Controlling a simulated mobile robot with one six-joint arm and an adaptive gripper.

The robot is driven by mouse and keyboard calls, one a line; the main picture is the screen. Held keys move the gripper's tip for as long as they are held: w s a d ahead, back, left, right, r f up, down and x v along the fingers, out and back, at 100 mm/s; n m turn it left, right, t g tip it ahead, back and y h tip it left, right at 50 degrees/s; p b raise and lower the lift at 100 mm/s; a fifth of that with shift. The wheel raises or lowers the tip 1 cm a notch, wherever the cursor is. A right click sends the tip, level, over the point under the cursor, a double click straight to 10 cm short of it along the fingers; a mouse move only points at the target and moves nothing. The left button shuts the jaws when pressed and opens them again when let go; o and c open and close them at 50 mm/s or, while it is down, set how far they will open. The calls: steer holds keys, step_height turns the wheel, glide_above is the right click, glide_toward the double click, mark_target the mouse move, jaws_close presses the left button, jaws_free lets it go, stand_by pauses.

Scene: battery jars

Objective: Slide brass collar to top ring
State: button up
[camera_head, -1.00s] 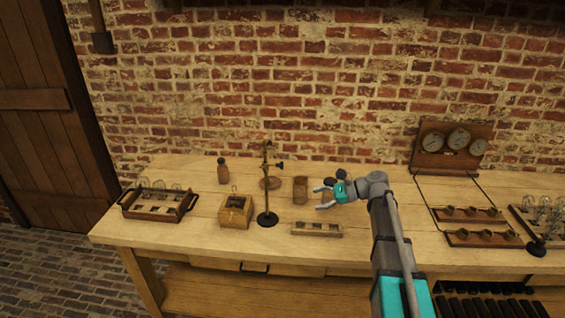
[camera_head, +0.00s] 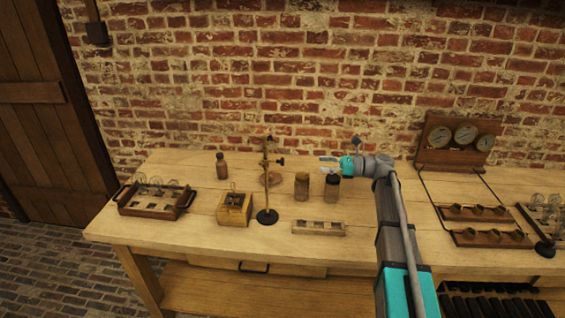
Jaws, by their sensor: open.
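A thin upright brass-coloured rod (camera_head: 266,185) stands on a round dark base (camera_head: 267,216) on the workbench. A small clamp with a dark knob (camera_head: 280,161) sticks out to the right of the rod, on its upper part. It may be the brass collar, but it is too small to be sure. I cannot make out the top ring clearly. My gripper (camera_head: 330,163) is open and empty. It is to the right of the rod at about the clamp's height in the picture, apart from it, with its fingers pointing left.
Two brown jars (camera_head: 302,187) (camera_head: 332,190) stand below my gripper in the picture. A slotted wooden block (camera_head: 318,229), a wooden box (camera_head: 234,210), a bottle (camera_head: 221,166) and a tray rack (camera_head: 155,209) share the bench (camera_head: 180,245). A gauge panel (camera_head: 455,143) stands right.

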mark_target(283, 162)
steer(key=a, duration=1.3)
steer(key=shift+w+a, duration=0.2)
jaws_close()
